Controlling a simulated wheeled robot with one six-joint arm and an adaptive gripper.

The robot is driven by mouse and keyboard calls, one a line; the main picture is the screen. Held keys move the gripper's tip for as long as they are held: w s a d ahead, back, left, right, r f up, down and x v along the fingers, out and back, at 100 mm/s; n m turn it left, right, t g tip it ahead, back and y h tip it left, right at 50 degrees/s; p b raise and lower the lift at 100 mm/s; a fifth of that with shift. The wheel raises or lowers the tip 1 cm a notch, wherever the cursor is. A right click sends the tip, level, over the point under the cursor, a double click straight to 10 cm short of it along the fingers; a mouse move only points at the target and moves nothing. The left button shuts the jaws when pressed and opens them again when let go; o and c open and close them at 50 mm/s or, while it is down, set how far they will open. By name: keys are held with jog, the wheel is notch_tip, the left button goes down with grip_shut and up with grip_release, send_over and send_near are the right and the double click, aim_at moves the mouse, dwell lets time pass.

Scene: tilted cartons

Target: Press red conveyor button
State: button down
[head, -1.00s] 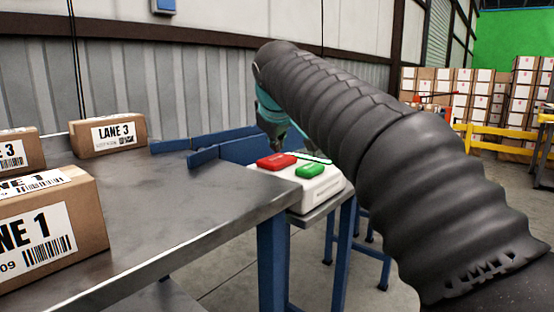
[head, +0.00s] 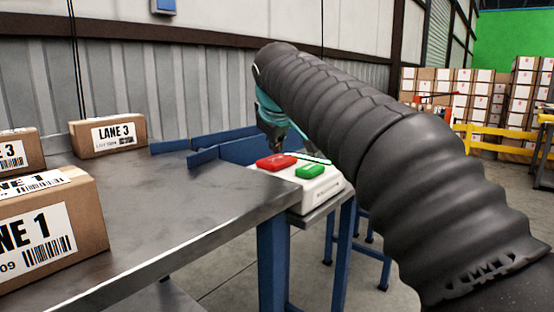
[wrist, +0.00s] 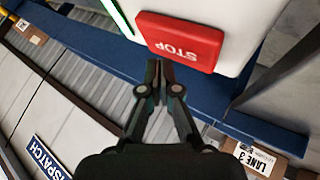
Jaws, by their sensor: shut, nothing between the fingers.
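The red button (head: 276,161) sits on a white control box (head: 318,188) beside a green button (head: 310,171). In the wrist view the red button (wrist: 179,42) reads STOP and lies just beyond my fingertips. My gripper (wrist: 158,66) is shut and empty, with its tips close to the button's edge. I cannot tell whether the tips touch it. In the head view my gripper (head: 275,146) is partly hidden behind my arm and seems to be above or just behind the red button.
A metal table (head: 190,205) fills the left, with a LANE 3 carton (head: 108,135) and a LANE 1 carton (head: 50,230) on it. Blue rails (head: 205,139) stand behind the control box. Stacked cartons (head: 480,95) and a yellow barrier stand far right.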

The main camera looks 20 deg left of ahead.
aim_at(277, 159)
jog(key=shift+f, duration=0.3)
jog(key=shift+f, duration=0.65)
dwell(1.1)
jog(key=shift+r+p, duration=1.05)
jog(key=shift+p, duration=0.05)
notch_tip(277, 159, up, 5)
jog(key=p, duration=0.5)
dwell(0.5)
